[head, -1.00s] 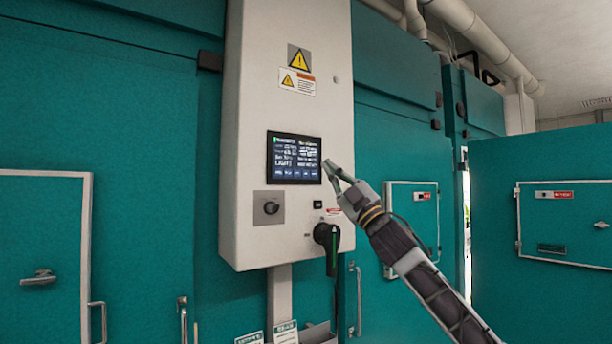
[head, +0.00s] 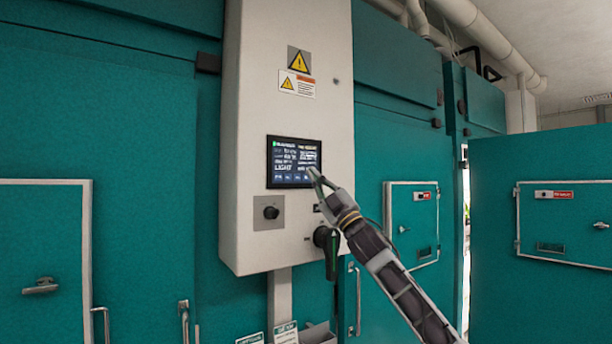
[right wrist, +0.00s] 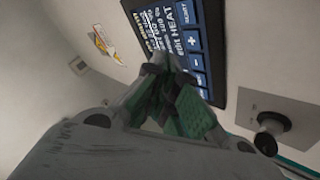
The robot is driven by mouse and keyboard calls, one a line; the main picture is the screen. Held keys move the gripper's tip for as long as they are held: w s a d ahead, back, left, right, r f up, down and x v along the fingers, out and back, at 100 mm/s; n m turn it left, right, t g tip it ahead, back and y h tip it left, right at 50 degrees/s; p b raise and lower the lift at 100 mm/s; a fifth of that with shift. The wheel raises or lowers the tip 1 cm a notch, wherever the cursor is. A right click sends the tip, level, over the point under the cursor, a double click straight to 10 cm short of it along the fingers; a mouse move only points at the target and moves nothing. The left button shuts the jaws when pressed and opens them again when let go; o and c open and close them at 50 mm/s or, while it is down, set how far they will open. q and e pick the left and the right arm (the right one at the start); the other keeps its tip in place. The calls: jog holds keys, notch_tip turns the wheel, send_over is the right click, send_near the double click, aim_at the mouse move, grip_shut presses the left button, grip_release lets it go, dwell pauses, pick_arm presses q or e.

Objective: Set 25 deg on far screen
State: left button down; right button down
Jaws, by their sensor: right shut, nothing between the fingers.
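The dark touch screen (head: 290,160) is set in the white control cabinet (head: 250,100). It shows small rows of text, with the word LIGHT at lower left and a row of blue buttons along its bottom. In the right wrist view the screen (right wrist: 165,22) appears turned on its side, with blue buttons including a plus and a minus. My right gripper (head: 316,178) is shut and empty, its tips at the screen's lower right corner. My left gripper is not in view.
A black knob (head: 271,212) on a grey plate sits below the screen. A black rotary handle (head: 327,238) is close under my right gripper. Warning labels (head: 298,72) are above. Teal chamber doors flank the cabinet, and a teal door (head: 540,220) stands at the right.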

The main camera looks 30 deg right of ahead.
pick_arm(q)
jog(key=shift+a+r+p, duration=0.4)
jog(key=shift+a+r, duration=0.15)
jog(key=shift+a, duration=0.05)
pick_arm(e)
jog(key=shift+w+a, duration=0.1)
jog(key=shift+w, duration=0.95)
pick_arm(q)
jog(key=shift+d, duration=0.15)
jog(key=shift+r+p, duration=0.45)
pick_arm(e)
jog(key=shift+w, duration=0.7)
dwell(0.5)
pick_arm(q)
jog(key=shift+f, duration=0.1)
pick_arm(e)
jog(key=shift+s, duration=0.2)
pick_arm(q)
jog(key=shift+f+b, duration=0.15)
jog(key=shift+b, duration=0.15)
pick_arm(e)
jog(key=shift+s, duration=0.55)
